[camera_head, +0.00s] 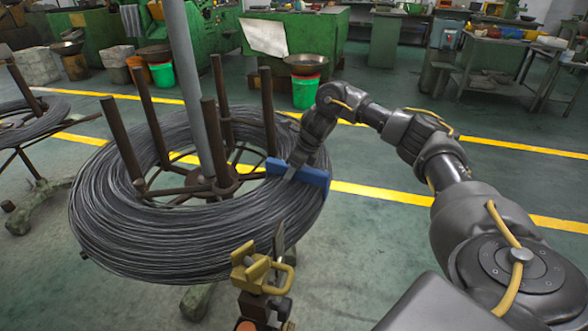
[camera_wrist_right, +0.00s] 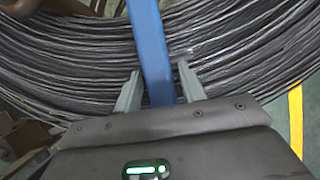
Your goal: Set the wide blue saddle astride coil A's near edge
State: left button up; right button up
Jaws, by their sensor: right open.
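The large grey wire coil (camera_head: 110,225), which I take to be coil A, lies flat around the posts of a brown stand. The blue saddle (camera_head: 315,176) rests across the right side of the ring, its outer end at the coil's outer rim. Whether it straddles the edge underneath is hidden. My right gripper (camera_head: 291,172) is at the saddle from above. In the right wrist view the gripper (camera_wrist_right: 158,85) is open, its fingers on either side of the blue saddle (camera_wrist_right: 148,40), with gaps visible. My left gripper is not in view.
A yellow fitting (camera_head: 258,270) on a stand rises close in front of the coil. A grey pole (camera_head: 182,70) and brown posts (camera_head: 145,110) stand inside the ring. Another coil (camera_head: 30,122) is at the left. Open floor (camera_head: 390,225) lies to the right.

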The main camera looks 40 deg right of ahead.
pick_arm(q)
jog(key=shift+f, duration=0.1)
pick_arm(e)
jog(key=shift+s+a+f, duration=0.25)
jog(key=shift+s+f, duration=0.05)
jog(key=shift+f, duration=0.35)
jog(key=shift+r, duration=0.25)
jog(key=v, duration=0.2)
jog(key=p+v, duration=0.1)
jog(key=v, duration=0.1)
jog(key=p+v, duration=0.1)
jog(key=v, duration=0.1)
jog(key=shift+w+d+r, duration=0.15)
jog(key=shift+d+r, duration=0.15)
jog(key=shift+r, duration=0.1)
jog(key=p+v, duration=0.1)
jog(key=v, duration=0.2)
jog(key=shift+r, duration=0.35)
jog(key=shift+d+r+p, duration=0.1)
jog(key=shift+r+p, duration=0.25)
jog(key=shift+r, duration=0.1)
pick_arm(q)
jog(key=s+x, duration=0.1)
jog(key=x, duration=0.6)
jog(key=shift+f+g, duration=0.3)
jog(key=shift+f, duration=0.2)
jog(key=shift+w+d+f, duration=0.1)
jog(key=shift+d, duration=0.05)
pick_arm(e)
jog(key=shift+r, duration=0.1)
